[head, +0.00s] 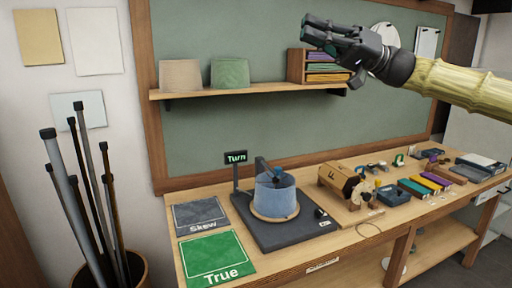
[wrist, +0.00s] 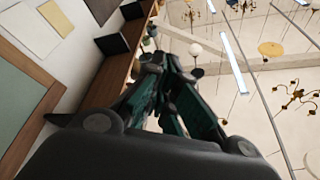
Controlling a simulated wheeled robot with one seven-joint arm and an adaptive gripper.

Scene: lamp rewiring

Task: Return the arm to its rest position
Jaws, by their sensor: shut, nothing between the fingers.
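My gripper (head: 312,30) is raised high in the head view, in front of the green board and above the shelf. Its fingers point left and are shut with nothing between them. My arm comes in from the right edge in a yellow sleeve. In the wrist view my gripper (wrist: 172,70) points toward the ceiling area, its dark green fingers close together. It touches nothing that I can see.
Below is a workbench (head: 300,262) with a blue lampshade (head: 276,196) on a dark stand, a green True mat (head: 215,257), a grey Skew mat (head: 200,214) and several small parts. A wall shelf (head: 245,90) holds two shades. Tall rods (head: 62,180) stand at left.

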